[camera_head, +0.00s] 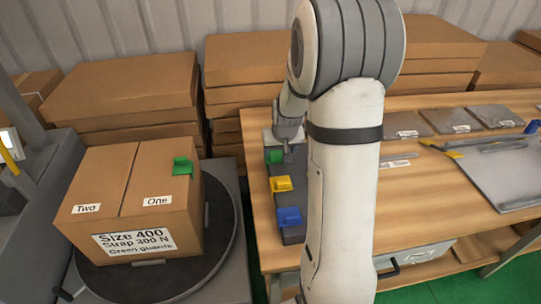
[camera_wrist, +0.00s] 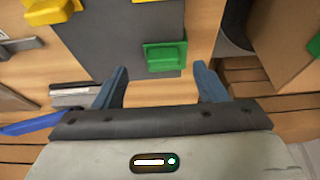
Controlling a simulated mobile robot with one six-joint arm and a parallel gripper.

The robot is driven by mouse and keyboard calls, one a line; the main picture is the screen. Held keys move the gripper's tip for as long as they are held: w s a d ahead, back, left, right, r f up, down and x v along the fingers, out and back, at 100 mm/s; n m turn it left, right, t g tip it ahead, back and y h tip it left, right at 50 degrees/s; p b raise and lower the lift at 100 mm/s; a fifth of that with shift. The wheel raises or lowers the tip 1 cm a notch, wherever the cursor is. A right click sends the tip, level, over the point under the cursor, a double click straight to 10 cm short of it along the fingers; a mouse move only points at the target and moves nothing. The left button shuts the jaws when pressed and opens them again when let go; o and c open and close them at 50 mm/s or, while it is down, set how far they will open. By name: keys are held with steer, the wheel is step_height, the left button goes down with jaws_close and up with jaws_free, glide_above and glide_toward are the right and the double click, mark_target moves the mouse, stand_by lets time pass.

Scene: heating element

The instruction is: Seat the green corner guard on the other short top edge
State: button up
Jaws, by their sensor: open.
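A green corner guard (camera_head: 274,157) sits on the dark grey holder strip on the table. In the wrist view the same guard (camera_wrist: 165,56) lies ahead of my gripper (camera_wrist: 160,68), in line with the gap between its fingers. My gripper is open and empty, above the strip; its fingertips are partly hidden in the head view. The carton (camera_head: 125,204), labelled One and Two on top, stands on the turntable at left. A second green guard (camera_head: 182,166) sits on its right top edge, toward the back. The left top edge shows no guard.
The strip (camera_head: 293,236) also holds a yellow guard (camera_head: 281,184) and a blue guard (camera_head: 289,216). The round dark turntable (camera_head: 222,239) stands left of the wooden table (camera_head: 262,212). Stacked flat cartons (camera_head: 130,88) line the back. Tools and plates lie at right.

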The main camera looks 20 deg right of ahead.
mark_target(277, 154)
steer(key=w+f, duration=0.1)
steer(key=f, duration=0.1)
steer(key=w+f+p, duration=0.1)
steer(key=shift+w+f, duration=0.55)
steer(key=shift+f, duration=0.25)
steer(key=shift+c, duration=0.4)
steer(key=c, duration=1)
steer(key=shift+o, duration=0.2)
